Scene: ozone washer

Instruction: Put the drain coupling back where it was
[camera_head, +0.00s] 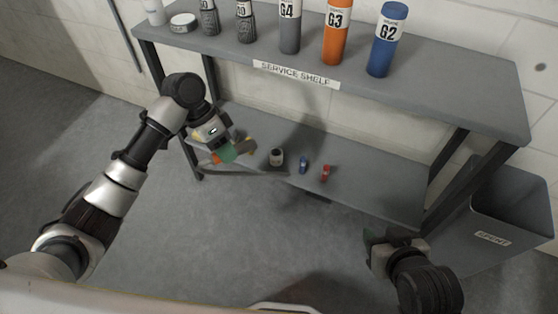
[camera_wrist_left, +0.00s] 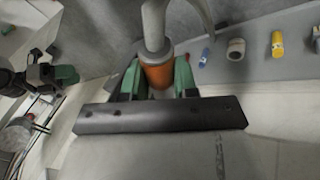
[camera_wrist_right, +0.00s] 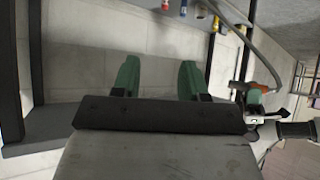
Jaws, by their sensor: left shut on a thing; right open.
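My left gripper (camera_head: 228,154) is shut on an orange-brown collar (camera_wrist_left: 157,76), which I take to be the drain coupling. A grey hose end (camera_wrist_left: 153,25) runs out of the collar, away from the gripper. The collar is a small orange patch in the head view and also shows in the right wrist view (camera_wrist_right: 262,88), where a grey hose curves up from it. The gripper is by the left end of the lower shelf. My right gripper (camera_wrist_right: 158,80) is open and empty, near the shelf's right end. The coupling's seat cannot be made out.
On the lower shelf (camera_head: 375,180) stand a pale-rimmed cup (camera_head: 276,157), a blue item (camera_head: 303,165) and a red item (camera_head: 326,172). Labelled cylinders, including orange G3 (camera_head: 337,35), stand on the upper shelf (camera_head: 450,85). A grey bin (camera_head: 500,215) is at right.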

